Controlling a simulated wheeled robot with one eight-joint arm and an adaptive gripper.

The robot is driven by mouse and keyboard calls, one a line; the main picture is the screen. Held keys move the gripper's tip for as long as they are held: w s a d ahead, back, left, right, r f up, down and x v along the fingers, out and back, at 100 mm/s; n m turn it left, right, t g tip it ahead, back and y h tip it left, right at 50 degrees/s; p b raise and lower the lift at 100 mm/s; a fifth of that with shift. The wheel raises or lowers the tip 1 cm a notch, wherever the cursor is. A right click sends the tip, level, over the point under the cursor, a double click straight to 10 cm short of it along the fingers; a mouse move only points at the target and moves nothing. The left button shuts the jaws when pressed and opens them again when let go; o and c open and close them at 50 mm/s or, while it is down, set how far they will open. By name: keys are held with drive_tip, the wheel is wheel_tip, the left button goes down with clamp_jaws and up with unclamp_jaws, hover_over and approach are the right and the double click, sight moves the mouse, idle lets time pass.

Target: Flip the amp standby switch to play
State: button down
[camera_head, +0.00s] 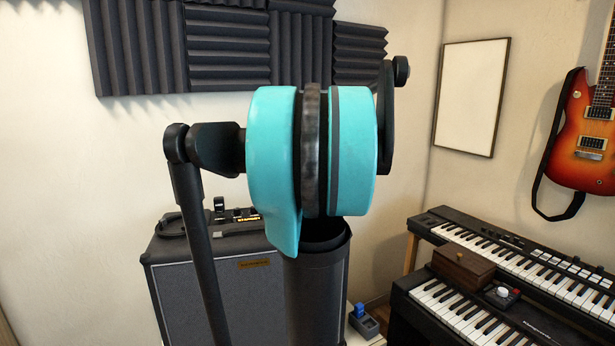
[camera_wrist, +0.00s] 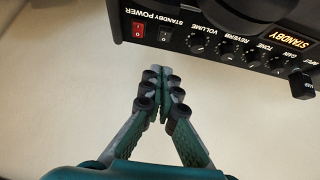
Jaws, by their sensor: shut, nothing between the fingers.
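The amp (camera_head: 216,296) is a dark cabinet with a grey front, standing behind my arm in the head view. In the wrist view its black control panel (camera_wrist: 215,44) shows upside down across the top right. A black standby switch (camera_wrist: 165,33) sits just right of a red power switch (camera_wrist: 138,29), near the panel's left end. A lit sign (camera_wrist: 291,37) on the panel reads STANDBY. My gripper (camera_wrist: 165,77) is shut and empty, its tips below the two switches in the picture and apart from them. In the head view my arm hides the gripper.
Several knobs (camera_wrist: 227,50) line the panel right of the switches. In the head view, two keyboards (camera_head: 525,262) stand at right, with a wooden box (camera_head: 462,268) on one. A guitar (camera_head: 590,145) hangs on the wall above. A small blue object (camera_head: 362,318) lies right of the amp.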

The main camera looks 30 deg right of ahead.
drive_tip(key=x, duration=0.3)
drive_tip(key=shift+w+d+f, duration=0.1)
drive_tip(key=shift+w+f, duration=0.1)
wheel_tip(320, 180, down, 3)
drive_tip(key=shift+s+f, duration=0.25)
drive_tip(key=shift+f, duration=0.4)
drive_tip(key=shift+s+f+t, duration=0.2)
drive_tip(key=shift+f+t, duration=0.3)
drive_tip(key=shift+t, duration=0.1)
drive_tip(key=shift+r, duration=0.15)
drive_tip(key=shift+r, duration=0.7)
